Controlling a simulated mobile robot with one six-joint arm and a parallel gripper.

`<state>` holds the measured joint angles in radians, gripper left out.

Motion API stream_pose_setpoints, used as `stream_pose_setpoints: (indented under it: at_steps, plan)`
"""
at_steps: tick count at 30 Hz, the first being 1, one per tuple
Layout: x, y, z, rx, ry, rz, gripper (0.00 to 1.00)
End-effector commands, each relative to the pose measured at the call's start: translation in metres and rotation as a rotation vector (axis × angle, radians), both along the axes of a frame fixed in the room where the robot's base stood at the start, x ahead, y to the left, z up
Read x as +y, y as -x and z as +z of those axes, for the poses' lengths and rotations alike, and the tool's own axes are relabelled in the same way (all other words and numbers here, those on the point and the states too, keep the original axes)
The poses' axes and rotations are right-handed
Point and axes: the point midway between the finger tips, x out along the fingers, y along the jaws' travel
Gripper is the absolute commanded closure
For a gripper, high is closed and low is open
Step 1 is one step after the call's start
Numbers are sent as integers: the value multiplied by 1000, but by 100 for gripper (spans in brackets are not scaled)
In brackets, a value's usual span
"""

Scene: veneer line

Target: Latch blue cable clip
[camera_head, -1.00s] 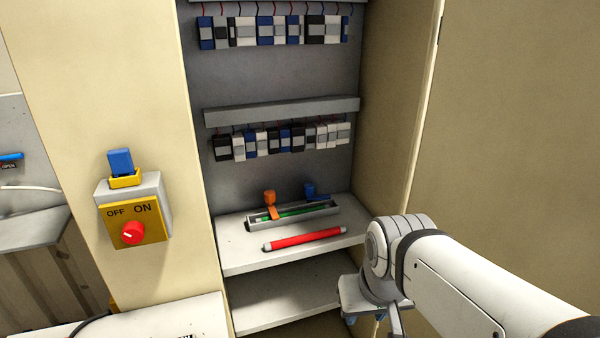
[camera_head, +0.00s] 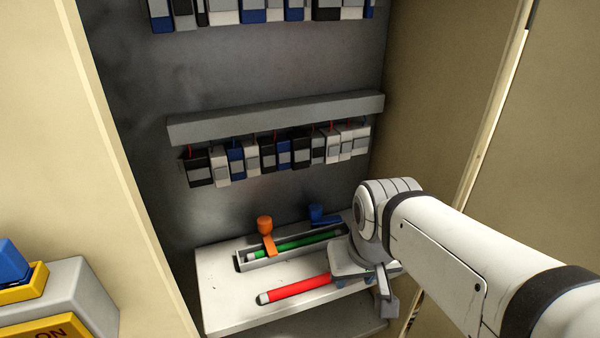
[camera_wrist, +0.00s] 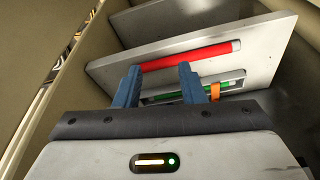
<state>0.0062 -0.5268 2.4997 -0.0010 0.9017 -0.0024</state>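The blue cable clip (camera_head: 320,214) is at the back right of the grey cable tray (camera_head: 242,264), its blue arm beside the tray's rear edge. A green cable (camera_head: 290,244) lies in the tray. An orange clip (camera_head: 267,242) crosses the green cable near its left end. My gripper (camera_head: 356,281) is at the right end of the shelf, in front of the tray and close to the red rod. In the wrist view my gripper (camera_wrist: 159,76) has its two blue fingers apart with nothing gripped. I cannot make out the blue clip in the wrist view.
A red rod (camera_head: 298,289) lies on the shelf (camera_head: 225,300) in front of the tray. A row of modules (camera_head: 265,155) hangs above under a grey duct (camera_head: 280,115). The cabinet's side wall (camera_head: 440,80) stands close on the right. The left end of the shelf is clear.

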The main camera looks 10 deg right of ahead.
Motion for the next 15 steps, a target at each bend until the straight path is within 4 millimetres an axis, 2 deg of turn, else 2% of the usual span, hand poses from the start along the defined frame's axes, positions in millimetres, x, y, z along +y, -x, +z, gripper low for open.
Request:
stream_pose_setpoints:
  at_steps: [5, 9, 12, 15]
  plan:
    - [0, 0, 0, 0, 0, 0, 64]
    - [0, -4, 2, 3, 2, 8, 53]
    - [0, -18, 9, 17, 8, 33, 45]
    - [5, -45, 19, 44, 21, 92, 44]
